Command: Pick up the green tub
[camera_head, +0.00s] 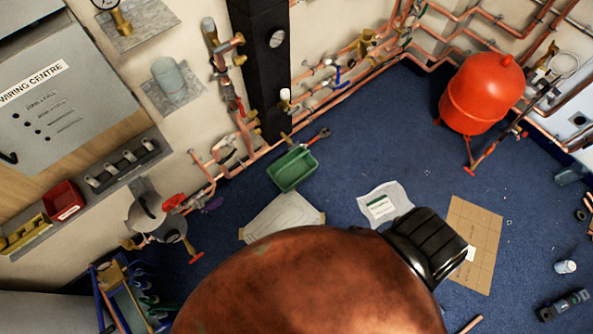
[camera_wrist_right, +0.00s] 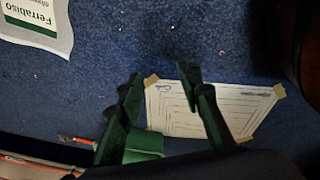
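The green tub (camera_head: 292,168) is on the blue floor in the head view, near the foot of the black column and the copper pipes. In the right wrist view, part of a green surface, likely the tub (camera_wrist_right: 143,145), shows low between the fingers; the rest is hidden by my gripper. My right gripper (camera_wrist_right: 163,86) is open, its two dark fingers apart with nothing held between the tips. I cannot tell whether it touches the tub. My left gripper is not in view.
A large copper cylinder (camera_head: 310,290) fills the head view's lower middle. A taped drawing sheet (camera_head: 283,218) lies beside the tub, with a white paper (camera_head: 385,205) to the right. A red-handled tool (camera_head: 318,136) lies behind it. A red vessel (camera_head: 482,95) stands at upper right.

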